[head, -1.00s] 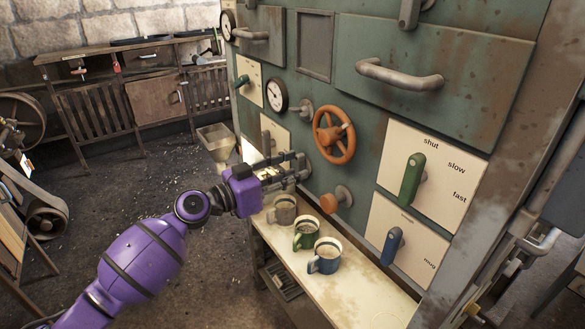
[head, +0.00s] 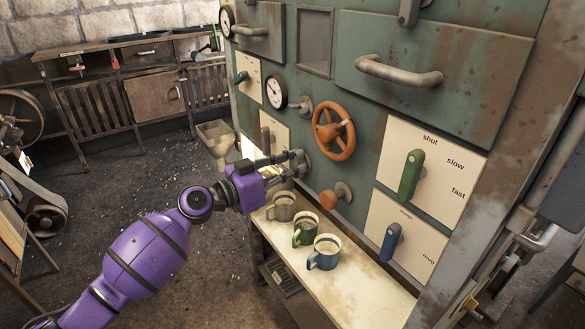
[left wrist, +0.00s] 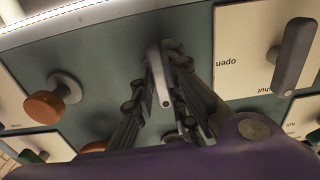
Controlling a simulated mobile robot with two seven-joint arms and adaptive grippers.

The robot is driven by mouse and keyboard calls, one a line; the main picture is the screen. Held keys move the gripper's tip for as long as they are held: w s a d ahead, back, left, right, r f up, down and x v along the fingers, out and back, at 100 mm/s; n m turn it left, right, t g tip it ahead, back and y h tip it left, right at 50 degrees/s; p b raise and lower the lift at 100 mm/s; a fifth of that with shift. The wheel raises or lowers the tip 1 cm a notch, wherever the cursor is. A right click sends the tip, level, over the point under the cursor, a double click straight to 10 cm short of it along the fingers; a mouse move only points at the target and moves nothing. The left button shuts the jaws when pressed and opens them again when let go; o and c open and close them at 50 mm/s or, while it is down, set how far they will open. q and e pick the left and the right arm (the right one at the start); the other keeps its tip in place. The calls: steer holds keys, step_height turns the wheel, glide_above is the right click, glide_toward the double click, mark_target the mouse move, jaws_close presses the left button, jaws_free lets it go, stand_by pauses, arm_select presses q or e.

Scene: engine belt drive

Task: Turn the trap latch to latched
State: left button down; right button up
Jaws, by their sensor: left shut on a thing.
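The trap latch, as I take it, is a small grey handle (head: 300,162) on a round mount on the green machine front, just right of the small lit opening. My left gripper (head: 287,161) is shut on it. In the left wrist view the two fingers of my left gripper (left wrist: 161,78) come together around the grey latch bar (left wrist: 158,75), which points toward the camera. I read no latched mark beside it. The fingers partly hide the latch in the head view. My right gripper is not in view.
A grey lever (left wrist: 293,55) on an open/shut plate is close beside the gripper. An orange knob (head: 329,201) and an orange handwheel (head: 334,132) are to the right. Three mugs stand on the shelf (head: 350,282) below. A hopper (head: 217,136) is behind.

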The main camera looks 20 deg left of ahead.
arm_select(q)
steer(key=n, duration=0.4)
steer(key=n+p, duration=0.1)
steer(key=n, duration=0.8)
steer(key=shift+r, duration=0.4)
steer(key=shift+n+p, duration=0.45)
steer(key=shift+n, duration=0.45)
steer(key=shift+n+p, duration=0.3)
steer(key=shift+n, duration=1)
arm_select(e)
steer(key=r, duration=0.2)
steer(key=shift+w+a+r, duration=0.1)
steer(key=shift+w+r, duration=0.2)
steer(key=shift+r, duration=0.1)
arm_select(q)
steer(key=shift+f, duration=0.1)
